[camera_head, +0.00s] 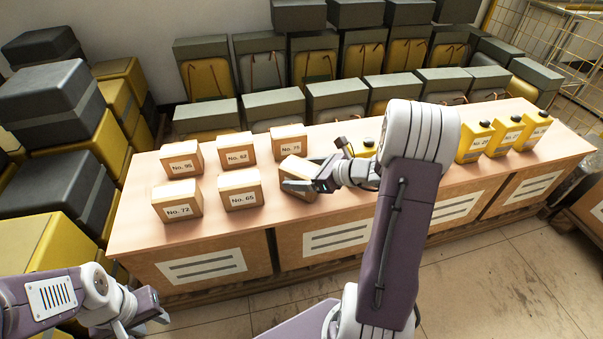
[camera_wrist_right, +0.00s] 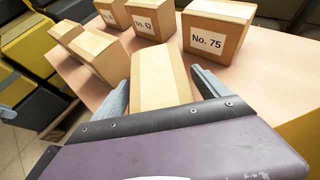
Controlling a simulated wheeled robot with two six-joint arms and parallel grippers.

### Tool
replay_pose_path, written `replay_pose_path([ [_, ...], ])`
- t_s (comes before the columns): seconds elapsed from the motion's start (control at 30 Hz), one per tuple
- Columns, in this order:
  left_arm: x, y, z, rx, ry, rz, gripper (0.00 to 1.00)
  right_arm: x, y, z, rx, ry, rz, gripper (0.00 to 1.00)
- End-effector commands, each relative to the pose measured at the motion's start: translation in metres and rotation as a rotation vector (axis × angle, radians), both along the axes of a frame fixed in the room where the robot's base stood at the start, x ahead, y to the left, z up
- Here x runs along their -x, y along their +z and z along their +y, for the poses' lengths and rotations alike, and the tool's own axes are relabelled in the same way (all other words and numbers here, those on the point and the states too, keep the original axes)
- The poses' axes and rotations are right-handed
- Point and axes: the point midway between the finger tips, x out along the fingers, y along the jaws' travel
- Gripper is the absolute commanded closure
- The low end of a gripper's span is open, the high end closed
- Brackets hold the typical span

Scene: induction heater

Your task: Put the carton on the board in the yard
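Several brown cartons with white number labels stand on the long table. The carton (camera_head: 298,168) at the right end of the front row is turned askew; its label is not visible. My right gripper (camera_head: 306,180) is at this carton. I see no board.
Carton No. 75 (camera_head: 288,142) stands close behind, and No. 65 (camera_head: 240,188) to the left. Yellow canisters (camera_head: 504,134) stand at the table's right end. Stacked grey and yellow boxes (camera_head: 66,115) fill the left and back. Open floor (camera_head: 480,285) lies in front.

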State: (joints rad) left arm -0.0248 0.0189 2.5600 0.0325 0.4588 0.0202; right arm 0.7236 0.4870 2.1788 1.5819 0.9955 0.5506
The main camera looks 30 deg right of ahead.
Motion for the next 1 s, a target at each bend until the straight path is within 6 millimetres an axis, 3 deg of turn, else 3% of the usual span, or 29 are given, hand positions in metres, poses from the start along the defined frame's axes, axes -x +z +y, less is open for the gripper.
replay_pose_path([
  [0.17, 0.0, 0.006, 0.0, 0.0, 0.0, 0.0, 0.64, 0.002, 0.007, -0.002, 0.0, -0.001, 0.0, 0.15],
  [0.7, 0.0, 0.058, 0.0, 0.0, 0.0, 0.0, 0.64, 0.079, 0.057, -0.049, 0.0, -0.003, 0.0, 0.15],
  [1.0, 0.0, 0.062, 0.0, 0.0, 0.0, 0.0, 0.64, 0.09, 0.061, -0.055, 0.0, 0.0, 0.0, 0.15],
])
